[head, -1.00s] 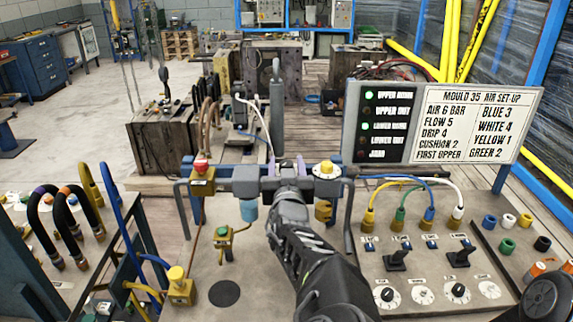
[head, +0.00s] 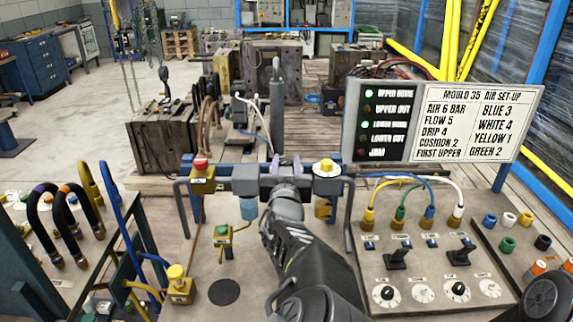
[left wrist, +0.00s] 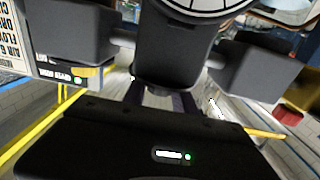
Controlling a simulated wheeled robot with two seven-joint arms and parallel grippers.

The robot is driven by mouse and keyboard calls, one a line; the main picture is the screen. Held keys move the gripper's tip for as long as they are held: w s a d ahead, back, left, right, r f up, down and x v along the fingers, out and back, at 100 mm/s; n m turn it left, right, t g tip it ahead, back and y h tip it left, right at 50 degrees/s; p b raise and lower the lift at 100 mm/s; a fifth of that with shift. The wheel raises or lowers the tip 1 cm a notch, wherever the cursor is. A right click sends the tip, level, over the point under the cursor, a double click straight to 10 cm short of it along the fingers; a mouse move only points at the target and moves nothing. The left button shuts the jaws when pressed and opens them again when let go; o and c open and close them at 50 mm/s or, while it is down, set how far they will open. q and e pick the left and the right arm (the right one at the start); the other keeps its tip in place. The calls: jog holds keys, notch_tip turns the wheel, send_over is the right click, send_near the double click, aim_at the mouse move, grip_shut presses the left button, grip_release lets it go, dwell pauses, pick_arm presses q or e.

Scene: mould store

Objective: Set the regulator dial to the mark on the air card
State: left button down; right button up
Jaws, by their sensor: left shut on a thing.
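My left gripper (head: 285,162) is at the middle block of the air unit at the back of the bench, its fingertips pointing away from me. In the left wrist view the fingers (left wrist: 162,100) are closed on the dark round regulator dial (left wrist: 170,62). Part of a white gauge face (left wrist: 205,6) shows beyond it, cut off by the picture's edge. The dial's setting cannot be read. The air card (head: 480,122) is the white panel at right, headed MOULD 35 AIR SET-UP; it reads AIR 6 BAR. My right gripper is not in view.
A red-topped valve (head: 201,163) and a yellow-topped valve (head: 327,168) flank the air unit. A yellow button (head: 178,275) and small levers (head: 397,258) stand on the bench. Coloured hoses (head: 405,182) run behind the levers. Black hoses (head: 70,225) arch at left.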

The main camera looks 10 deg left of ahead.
pick_arm(q)
jog(key=h, duration=0.1)
jog(key=m+h+b, duration=0.1)
jog(key=shift+a+f+h, duration=0.15)
jog(key=shift+f+h, duration=0.05)
jog(key=shift+h, duration=0.2)
jog(key=shift+f+m+h+b, duration=0.5)
jog(key=shift+m+h+b, duration=0.2)
jog(key=shift+h, duration=0.1)
jog(key=shift+s+f+m+h+b, duration=0.1)
jog(key=shift+f+m+h+b, duration=0.3)
jog(key=shift+b, duration=0.5)
jog(key=shift+h+b, duration=0.3)
jog(key=shift+b, duration=0.05)
jog(key=shift+r+m+b, duration=0.3)
jog(key=shift+r, duration=0.05)
jog(key=shift+d+r+h, duration=0.2)
jog(key=shift+r+h, duration=0.1)
jog(key=shift+r, duration=0.3)
jog(key=c, duration=1)
grip_release()
jog(key=shift+r, duration=0.15)
